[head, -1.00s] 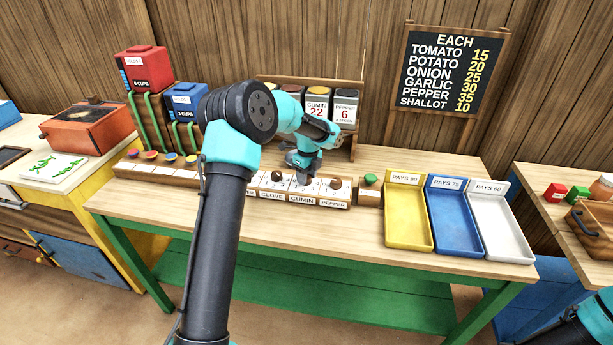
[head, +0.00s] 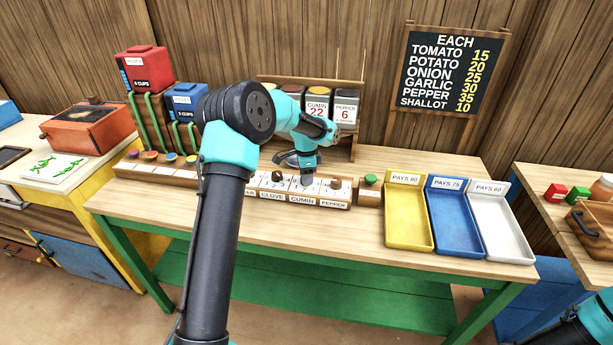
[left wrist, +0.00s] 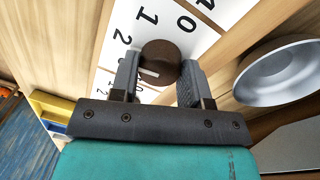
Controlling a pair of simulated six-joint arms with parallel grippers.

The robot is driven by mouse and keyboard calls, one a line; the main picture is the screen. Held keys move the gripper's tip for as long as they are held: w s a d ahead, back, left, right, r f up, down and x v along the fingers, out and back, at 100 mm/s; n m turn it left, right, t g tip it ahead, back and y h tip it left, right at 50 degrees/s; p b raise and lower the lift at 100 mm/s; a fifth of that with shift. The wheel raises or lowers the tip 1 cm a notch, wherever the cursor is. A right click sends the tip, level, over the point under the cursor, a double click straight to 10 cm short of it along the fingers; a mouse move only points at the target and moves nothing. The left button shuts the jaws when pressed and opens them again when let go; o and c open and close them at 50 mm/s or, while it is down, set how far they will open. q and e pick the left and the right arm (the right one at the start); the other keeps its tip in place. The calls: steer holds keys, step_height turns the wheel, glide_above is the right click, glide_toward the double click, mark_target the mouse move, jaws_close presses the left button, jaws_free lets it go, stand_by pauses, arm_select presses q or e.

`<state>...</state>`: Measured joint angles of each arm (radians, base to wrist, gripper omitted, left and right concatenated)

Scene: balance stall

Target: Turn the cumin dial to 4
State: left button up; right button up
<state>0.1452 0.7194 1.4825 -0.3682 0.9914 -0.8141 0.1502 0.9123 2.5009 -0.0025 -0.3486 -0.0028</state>
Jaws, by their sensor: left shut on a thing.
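The cumin dial is a dark brown round knob (left wrist: 162,58) with a pale pointer mark, on a white numbered panel. In the head view the cumin label (head: 302,201) sits on the front of the dial rack, between clove and pepper. My left gripper (head: 307,180) points down over the cumin place and hides the knob there. In the left wrist view the left gripper (left wrist: 158,82) has its two fingers on either side of the knob, shut on it. Printed digits, including 1, 2 and 0, show around the knob. The exact pointer reading is unclear. My right gripper is out of view.
The clove knob (head: 277,177) and pepper knob (head: 336,184) flank the gripper closely. A green button (head: 371,179) is on a block to the right. Yellow (head: 408,232), blue and white trays stand farther right. Spice jars (head: 317,103) stand behind. The table front is clear.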

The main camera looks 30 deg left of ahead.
arm_select(q)
steer(key=n, duration=0.4)
steer(key=shift+n, duration=0.3)
steer(key=n, duration=0.3)
steer(key=shift+a+n+t, duration=0.1)
steer(key=shift+n+t, duration=0.2)
steer(key=n, duration=0.4)
steer(key=shift+s+n, duration=0.1)
steer(key=shift+n, duration=0.2)
steer(key=shift+n+t, duration=0.4)
steer(key=shift+n, duration=1.3)
steer(key=o, duration=0.9)
steer(key=shift+r, duration=0.15)
steer(key=r, duration=1.1)
steer(key=a+r, duration=0.1)
steer(key=r, duration=0.5)
steer(key=shift+s+a+r, duration=0.1)
steer(key=shift+s, duration=0.3)
